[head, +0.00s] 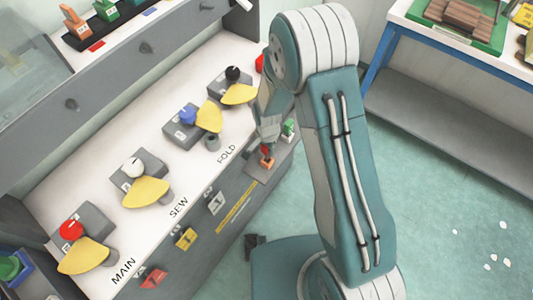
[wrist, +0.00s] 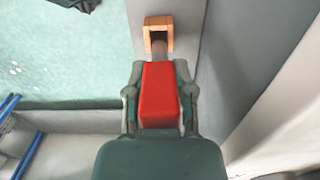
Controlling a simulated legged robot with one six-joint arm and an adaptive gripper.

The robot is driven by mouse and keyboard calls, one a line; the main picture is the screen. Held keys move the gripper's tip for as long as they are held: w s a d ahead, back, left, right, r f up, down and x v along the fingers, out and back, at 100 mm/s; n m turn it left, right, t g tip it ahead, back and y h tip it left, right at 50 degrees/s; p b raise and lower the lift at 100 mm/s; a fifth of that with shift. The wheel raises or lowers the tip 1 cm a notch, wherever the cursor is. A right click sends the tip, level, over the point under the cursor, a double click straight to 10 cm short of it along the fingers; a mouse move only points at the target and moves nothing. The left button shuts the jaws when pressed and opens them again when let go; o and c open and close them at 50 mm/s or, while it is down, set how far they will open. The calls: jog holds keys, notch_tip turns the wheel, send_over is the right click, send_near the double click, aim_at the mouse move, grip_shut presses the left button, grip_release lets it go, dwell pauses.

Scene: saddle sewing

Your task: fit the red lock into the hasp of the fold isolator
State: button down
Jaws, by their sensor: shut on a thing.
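My gripper (wrist: 160,100) is shut on the red lock (wrist: 160,92), a red block between its two fingers. A grey shank runs from the lock's far end towards an orange square frame (wrist: 147,38); I cannot tell whether it passes inside or only overlaps it. In the head view, my gripper (head: 268,140) is low over a grey ledge at the cabinet's right end, above an orange piece (head: 267,163). The FOLD label (head: 227,153) lies in front of a grey isolator with a blue knob (head: 188,113) and yellow plate (head: 209,117). Its hasp is not clear.
Other isolators have a black knob (head: 232,73), a white knob (head: 133,167) and a red knob (head: 71,230). Coloured tags hang on the cabinet front. A blue-framed table (head: 392,30) stands at right; the floor between is open.

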jog(key=shift+r, duration=0.15)
jog(key=shift+r, duration=1.85)
